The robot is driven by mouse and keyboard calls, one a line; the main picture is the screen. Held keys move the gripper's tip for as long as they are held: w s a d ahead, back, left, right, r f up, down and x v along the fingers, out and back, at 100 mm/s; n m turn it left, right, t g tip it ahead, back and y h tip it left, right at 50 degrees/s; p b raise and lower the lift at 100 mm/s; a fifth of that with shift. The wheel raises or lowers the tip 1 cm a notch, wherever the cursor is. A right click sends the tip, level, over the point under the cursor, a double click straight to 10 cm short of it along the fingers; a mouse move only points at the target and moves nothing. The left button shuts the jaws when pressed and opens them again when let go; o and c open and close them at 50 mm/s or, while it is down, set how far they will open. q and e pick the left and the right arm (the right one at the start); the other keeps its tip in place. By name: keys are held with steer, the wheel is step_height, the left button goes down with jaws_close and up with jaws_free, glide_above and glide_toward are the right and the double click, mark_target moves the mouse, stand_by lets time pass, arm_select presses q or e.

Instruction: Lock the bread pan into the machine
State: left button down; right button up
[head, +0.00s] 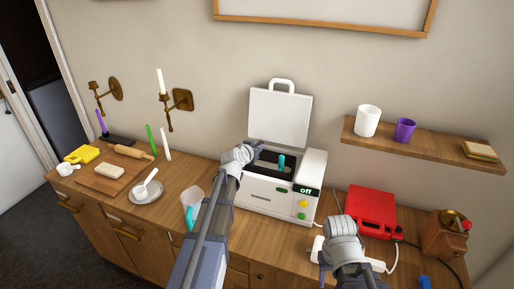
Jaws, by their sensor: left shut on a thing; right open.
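The white bread machine (262,197) stands on the counter against the wall, its lid (279,117) raised and its display reading "off". The dark bread pan (268,160) sits in the open well, with a teal part (281,162) standing up from it. My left gripper (252,152) is at the left side of the well, shut on the bread pan. The exact grip is hidden by the gripper. I cannot tell whether the pan is fully seated or turned. My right gripper (340,226) is open and empty, in front and to the right of the machine.
A red appliance (371,209) and a grinder (446,235) stand right of the machine. A white power strip (376,265) lies near my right gripper. A clear jug (191,198) stands left of the machine. A shelf (424,142) with cups hangs at the right.

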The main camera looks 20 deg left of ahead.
mark_target(252, 164)
arm_select(q)
steer(key=shift+f+b, duration=3.5)
steer(key=shift+b, duration=0.05)
steer(key=shift+c, duration=0.2)
jaws_free()
steer(key=shift+s, duration=0.1)
steer(key=shift+s, duration=0.1)
stand_by(0.3)
steer(key=shift+p+v, duration=1.95)
steer(key=shift+v, duration=2.95)
steer(key=shift+r, duration=0.1)
steer(key=shift+r, duration=0.1)
